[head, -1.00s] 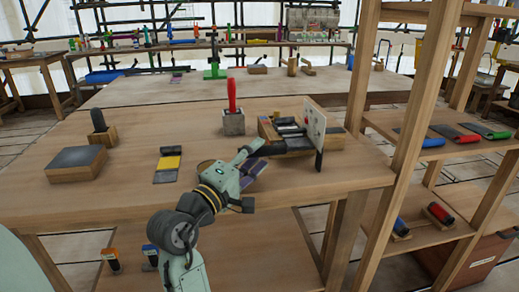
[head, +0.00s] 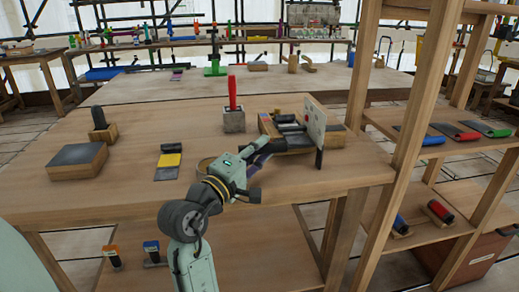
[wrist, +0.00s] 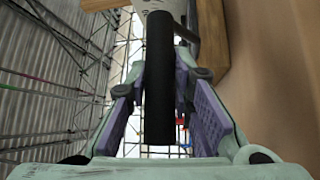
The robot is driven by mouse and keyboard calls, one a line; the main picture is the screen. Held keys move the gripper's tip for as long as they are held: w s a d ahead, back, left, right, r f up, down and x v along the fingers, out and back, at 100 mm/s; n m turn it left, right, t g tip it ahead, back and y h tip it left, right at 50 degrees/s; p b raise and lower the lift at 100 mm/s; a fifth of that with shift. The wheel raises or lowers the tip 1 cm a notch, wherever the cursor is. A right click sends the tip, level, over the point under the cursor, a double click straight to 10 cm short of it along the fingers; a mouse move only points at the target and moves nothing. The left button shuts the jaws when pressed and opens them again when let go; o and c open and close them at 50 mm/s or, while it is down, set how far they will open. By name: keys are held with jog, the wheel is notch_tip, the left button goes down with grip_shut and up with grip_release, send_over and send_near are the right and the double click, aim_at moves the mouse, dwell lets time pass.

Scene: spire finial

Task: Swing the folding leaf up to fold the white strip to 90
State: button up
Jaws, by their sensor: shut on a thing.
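The wooden folding device (head: 290,142) with dark bars sits at the right of the bench. An upright pale panel (head: 315,122) with small coloured marks stands at its right end. My gripper (head: 264,151) is in front of the device, low over the bench. In the wrist view my gripper (wrist: 160,90) has its purple pads on either side of a thick black handle (wrist: 159,60) and is shut on it. The handle runs away from me towards a pale part. I cannot pick out the white strip or the leaf's angle for certain.
A red-handled tool in a grey block (head: 234,120) stands behind my gripper. A wooden post (head: 409,160) and shelves rise at the right.

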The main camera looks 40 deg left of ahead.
grip_shut()
jog(key=shift+r, duration=0.15)
